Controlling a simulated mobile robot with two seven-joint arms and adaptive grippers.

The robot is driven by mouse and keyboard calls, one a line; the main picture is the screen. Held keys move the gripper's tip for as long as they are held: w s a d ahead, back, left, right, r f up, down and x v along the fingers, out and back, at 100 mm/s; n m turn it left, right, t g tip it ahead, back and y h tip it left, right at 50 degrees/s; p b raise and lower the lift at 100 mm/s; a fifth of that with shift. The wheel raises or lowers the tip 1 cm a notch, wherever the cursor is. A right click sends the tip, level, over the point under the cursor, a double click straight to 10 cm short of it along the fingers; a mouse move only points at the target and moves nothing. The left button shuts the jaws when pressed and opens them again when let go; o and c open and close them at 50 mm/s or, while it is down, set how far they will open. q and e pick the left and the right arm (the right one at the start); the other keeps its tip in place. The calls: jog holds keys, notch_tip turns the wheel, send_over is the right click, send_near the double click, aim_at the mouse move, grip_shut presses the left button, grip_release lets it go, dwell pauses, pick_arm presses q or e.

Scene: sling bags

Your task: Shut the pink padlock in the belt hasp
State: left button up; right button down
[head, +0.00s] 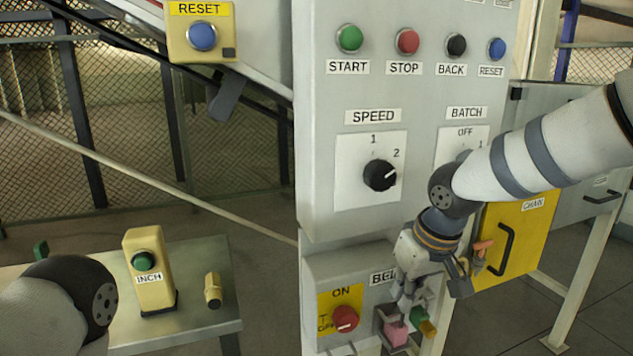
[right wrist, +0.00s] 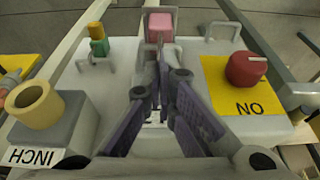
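The pink padlock (head: 395,334) hangs at the dark belt hasp (head: 381,315) low on the grey panel in the head view. It also shows at the top centre of the right wrist view (right wrist: 160,27), with a grey metal frame around it. My right gripper (head: 402,306) points down just above the padlock. In the right wrist view its purple-grey fingers (right wrist: 160,68) run close together at the tips, with nothing clearly between them. I cannot tell whether the tips touch the padlock or whether its shackle is closed. My left gripper is out of view.
A green and yellow padlock (head: 425,325) hangs right beside the pink one. A red knob (head: 344,318) on a yellow ON/OFF plate is to the left. A yellow CHAIN box (head: 520,235) with a black handle stands to the right. A table (head: 200,260) holds the INCH button box.

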jog(key=shift+f, duration=1.25)
jog(key=shift+r, duration=3.55)
jog(key=s+a+f+m+g+y, duration=0.1)
jog(key=s+f, duration=0.6)
jog(key=f, duration=0.4)
jog(key=s+a+f+g, duration=0.1)
jog(key=s+f+g, duration=0.1)
jog(key=s+f, duration=0.7)
jog(key=s+d+f+m, duration=0.1)
jog(key=s+d+f, duration=0.2)
jog(key=s, duration=0.5)
jog(key=s+d+f+m+g+h, duration=0.1)
jog(key=s+d+f, duration=0.2)
jog(key=s, duration=0.5)
jog(key=s+d+f+m+h, duration=0.1)
jog(key=s+d+f, duration=0.2)
jog(key=s, duration=0.5)
jog(key=shift+s+d+f+g, duration=0.2)
jog(key=shift+s+f+g, duration=0.15)
jog(key=shift+f, duration=0.4)
